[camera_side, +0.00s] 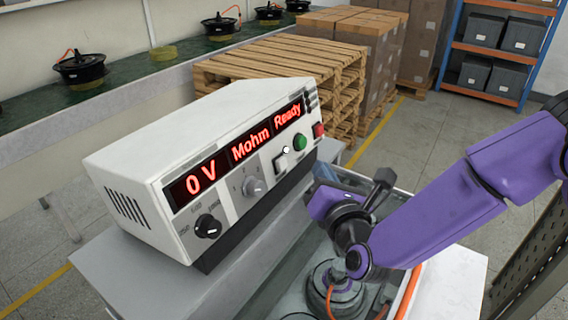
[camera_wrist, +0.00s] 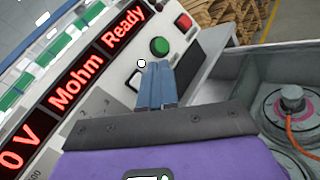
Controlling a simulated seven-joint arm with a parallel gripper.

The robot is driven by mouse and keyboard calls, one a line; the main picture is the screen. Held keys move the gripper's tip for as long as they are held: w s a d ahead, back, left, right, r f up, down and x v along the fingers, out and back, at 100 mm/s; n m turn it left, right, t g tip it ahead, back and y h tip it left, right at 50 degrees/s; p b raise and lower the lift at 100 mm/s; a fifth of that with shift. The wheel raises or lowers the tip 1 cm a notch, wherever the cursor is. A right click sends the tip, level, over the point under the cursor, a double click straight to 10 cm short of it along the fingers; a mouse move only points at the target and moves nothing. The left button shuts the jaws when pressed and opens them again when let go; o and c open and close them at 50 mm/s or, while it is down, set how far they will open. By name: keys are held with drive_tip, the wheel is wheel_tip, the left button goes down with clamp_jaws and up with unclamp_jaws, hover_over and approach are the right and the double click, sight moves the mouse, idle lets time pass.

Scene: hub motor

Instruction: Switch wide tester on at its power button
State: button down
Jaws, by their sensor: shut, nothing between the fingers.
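The wide tester (camera_side: 200,150) is a white box on a grey stand, also in the wrist view (camera_wrist: 98,103). Its red displays are lit and read "0 V", "Mohm" and "Ready". Its panel carries a green round button (camera_side: 299,142), a red button (camera_side: 319,130), a pale rectangular switch (camera_side: 281,163), a small white round spot (camera_side: 286,150) and knobs. Which control is the power button is not readable. My gripper (camera_wrist: 158,68) is shut and empty. Its blue fingertips appear in front of the panel, below the green button (camera_wrist: 160,46); contact cannot be told.
A hub motor (camera_side: 335,288) with an orange cable sits in a clear-walled enclosure (camera_side: 400,190) right of the tester, below my arm. A wooden pallet stack (camera_side: 285,65) and cartons stand behind. A bench (camera_side: 120,75) with more motors runs along the wall.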

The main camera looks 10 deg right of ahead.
drive_tip(key=shift+s+d, duration=0.1)
drive_tip(key=s+d+r, duration=0.1)
drive_tip(key=s+d, duration=0.3)
drive_tip(key=shift+s+d+r, duration=0.35)
drive_tip(key=shift+r, duration=0.05)
idle(0.4)
idle(0.4)
